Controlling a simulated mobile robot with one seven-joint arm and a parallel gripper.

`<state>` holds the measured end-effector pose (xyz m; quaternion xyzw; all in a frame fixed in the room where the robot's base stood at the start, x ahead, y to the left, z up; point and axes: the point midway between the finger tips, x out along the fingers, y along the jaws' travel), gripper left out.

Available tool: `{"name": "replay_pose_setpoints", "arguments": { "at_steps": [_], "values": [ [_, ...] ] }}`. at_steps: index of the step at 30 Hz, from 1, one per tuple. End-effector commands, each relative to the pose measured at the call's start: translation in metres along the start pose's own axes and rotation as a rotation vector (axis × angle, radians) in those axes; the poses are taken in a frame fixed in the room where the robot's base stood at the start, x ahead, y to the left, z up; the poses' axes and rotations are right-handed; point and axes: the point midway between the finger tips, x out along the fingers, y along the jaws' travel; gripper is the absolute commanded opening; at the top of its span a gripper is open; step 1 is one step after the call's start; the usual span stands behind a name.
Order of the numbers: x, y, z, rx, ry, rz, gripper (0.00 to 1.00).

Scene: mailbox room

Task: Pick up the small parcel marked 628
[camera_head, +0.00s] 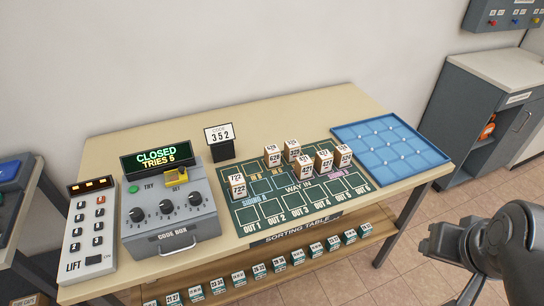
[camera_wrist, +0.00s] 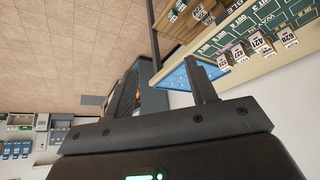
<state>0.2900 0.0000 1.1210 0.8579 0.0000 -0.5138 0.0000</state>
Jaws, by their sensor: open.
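The small parcel marked 628 (camera_head: 273,158) is a white and brown box. It stands in the back row on the green sorting mat (camera_head: 250,216), at the left end of a cluster of parcels. In the wrist view a parcel that seems to read 628 (camera_wrist: 287,36) shows at the upper right. My gripper (camera_head: 428,242) is at the right of the head view, beyond the table's right end and well apart from the parcels. In the wrist view my gripper (camera_wrist: 170,35) is open, with nothing between its fingers.
Parcel 722 (camera_head: 237,186) stands apart at the left. Parcels 421 (camera_head: 305,167), 437 (camera_head: 324,160) and others stand close to the right of 628. The blue grid tray (camera_head: 390,143) lies at the table's right end. The code box (camera_head: 170,215) and code sign (camera_head: 220,135) stand left.

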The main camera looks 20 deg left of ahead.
Motion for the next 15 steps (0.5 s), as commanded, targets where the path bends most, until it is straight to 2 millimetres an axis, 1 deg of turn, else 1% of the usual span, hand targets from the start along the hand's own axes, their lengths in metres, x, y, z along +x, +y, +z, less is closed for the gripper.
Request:
{"name": "replay_pose_setpoints", "arguments": {
  "at_steps": [5, 8, 11, 14, 15],
  "values": [
    [0.0, 0.0, 0.0, 0.0, 0.0, 0.0, 0.52],
    [-0.001, -0.002, -0.006, -0.007, -0.004, -0.003, 0.52],
    [-0.003, -0.007, -0.022, -0.03, -0.02, -0.011, 0.52],
    [-0.004, -0.018, -0.05, -0.068, -0.046, -0.024, 0.52],
    [-0.003, -0.023, -0.063, -0.086, -0.058, -0.03, 0.52]
  ]
}}
